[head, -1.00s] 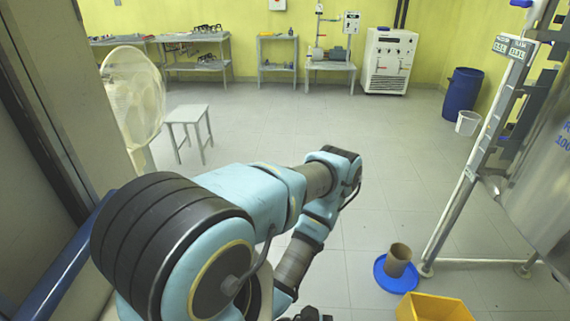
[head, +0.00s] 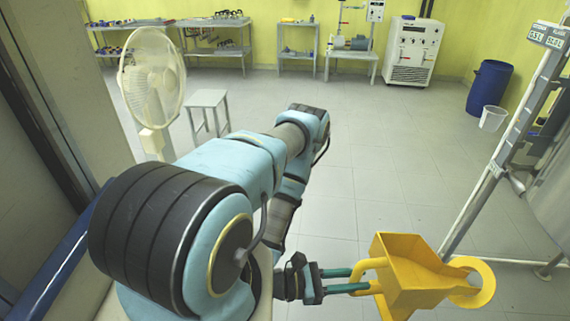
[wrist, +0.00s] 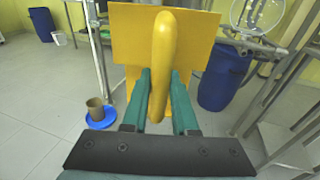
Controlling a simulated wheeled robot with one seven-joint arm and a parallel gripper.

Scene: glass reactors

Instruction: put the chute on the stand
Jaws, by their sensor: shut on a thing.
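The yellow chute (head: 412,272) is in the lower right of the head view, with an open hopper, a loop handle on its left and a round ring on its right. My gripper (head: 360,278) is shut on the handle, its two teal fingers either side. In the wrist view the handle stands upright between the fingers (wrist: 160,82), with the flat yellow chute wall (wrist: 202,38) behind it. A brown cylinder (wrist: 95,108) on a blue round base (wrist: 101,121) stands on the floor in the wrist view. I cannot tell whether this is the stand.
A metal frame (head: 480,195) with a steel vessel rises at the right, close behind the chute. A white fan (head: 152,85) and grey stool (head: 207,100) are at the left. A blue barrel (head: 489,88) and white bucket (head: 492,118) stand far right. The middle floor is clear.

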